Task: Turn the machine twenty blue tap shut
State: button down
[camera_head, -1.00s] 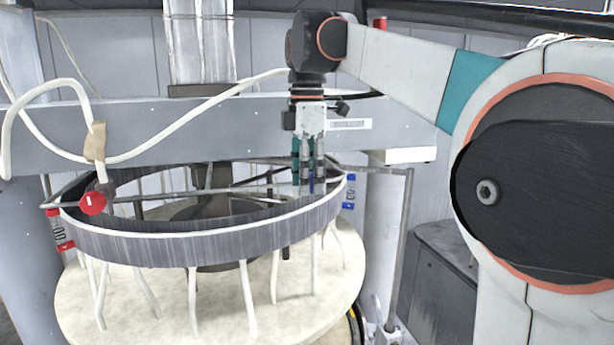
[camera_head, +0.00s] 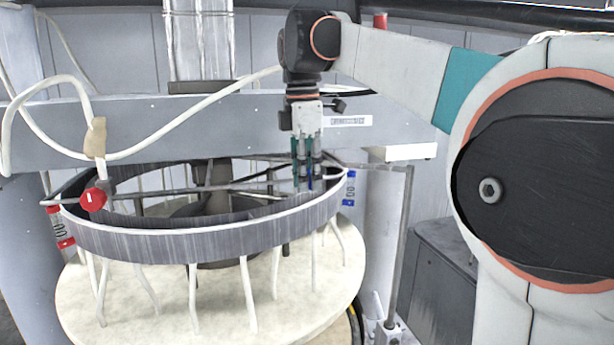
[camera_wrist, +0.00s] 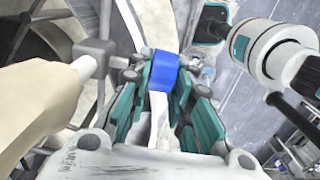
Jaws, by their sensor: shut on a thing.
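The blue tap (camera_wrist: 164,70) shows in the wrist view as a short blue knob between my fingertips, above the white rim of the ring. My gripper (camera_wrist: 161,85) has its teal-padded fingers on either side of it and is shut on it. In the head view my gripper (camera_head: 307,183) points down at the right part of the ring. Only a sliver of the blue tap (camera_head: 310,183) shows there, as the fingers hide most of it. I cannot tell the tap's exact turn angle.
A red tap (camera_head: 93,199) sits at the ring's left side. The grey ring (camera_head: 200,242) stands above a pale round platen (camera_head: 215,310) with several white tubes hanging down. A grey beam (camera_head: 230,125) runs behind my gripper.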

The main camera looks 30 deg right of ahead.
jog(key=h, duration=0.1)
jog(key=h+b, duration=0.1)
jog(key=h, duration=0.1)
jog(key=shift+w+a+f+g+h, duration=0.1)
jog(key=shift+a+f+g+h, duration=0.2)
jog(key=shift+g+h, duration=0.1)
jog(key=h+b, duration=0.3)
jog(key=h, duration=0.1)
jog(key=shift+a+f+g+b, duration=0.1)
jog(key=shift+f+g+b, duration=0.25)
jog(key=shift+g+b, duration=0.05)
jog(key=h+b, duration=0.2)
jog(key=h, duration=0.1)
jog(key=g+h+b, duration=0.1)
jog(key=b, duration=0.1)
jog(key=shift+f, duration=0.3)
jog(key=shift+g+h+b, duration=0.4)
jog(key=shift+h+b, duration=0.85)
jog(key=shift+h, duration=0.45)
jog(key=c, duration=1.4)
grip_release()
jog(key=shift+c, duration=0.2)
jog(key=shift+r, duration=0.15)
